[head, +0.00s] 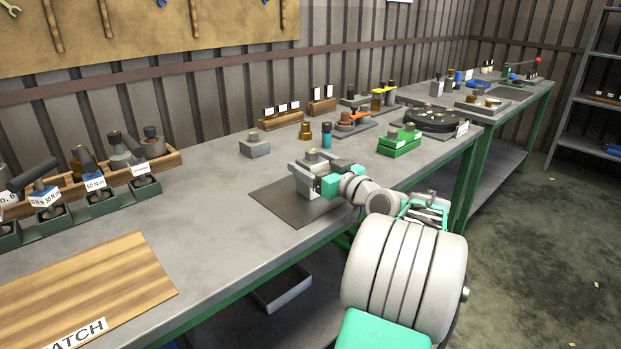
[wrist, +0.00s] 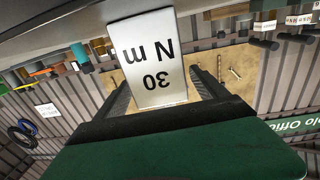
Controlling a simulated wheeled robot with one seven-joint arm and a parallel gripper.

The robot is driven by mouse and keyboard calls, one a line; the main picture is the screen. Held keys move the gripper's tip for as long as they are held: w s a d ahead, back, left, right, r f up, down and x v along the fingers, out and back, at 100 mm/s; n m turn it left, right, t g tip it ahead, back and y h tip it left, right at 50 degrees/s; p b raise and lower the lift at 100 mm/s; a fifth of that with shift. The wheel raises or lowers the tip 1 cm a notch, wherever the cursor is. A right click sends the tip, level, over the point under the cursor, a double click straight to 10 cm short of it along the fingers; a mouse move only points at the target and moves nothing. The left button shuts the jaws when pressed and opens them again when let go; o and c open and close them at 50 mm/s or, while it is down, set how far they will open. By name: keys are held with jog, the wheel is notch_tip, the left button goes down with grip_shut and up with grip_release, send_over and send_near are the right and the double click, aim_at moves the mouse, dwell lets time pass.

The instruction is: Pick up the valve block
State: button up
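My gripper (head: 315,177) is over the dark mat (head: 268,199) at the bench's front edge, at a grey block with a small brass-coloured fitting on top (head: 312,156), which looks like the valve block. My arm and gripper hide part of it. In the wrist view, which is upside down, a pale block face labelled "30 N m" (wrist: 150,62) stands between my two dark fingers (wrist: 160,90). The fingers flank it closely; whether both touch it cannot be told. A similar grey block with a brass-coloured top (head: 255,145) stands farther back on the bench.
A green block (head: 399,143), a dark round tray (head: 436,120) and small bottles stand to the right. Labelled tools in a dark green rack (head: 95,205) and a wooden board (head: 85,295) are at left. The bench between them is clear.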

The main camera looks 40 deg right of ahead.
grip_shut()
dwell(0.8)
jog(key=shift+r, duration=0.15)
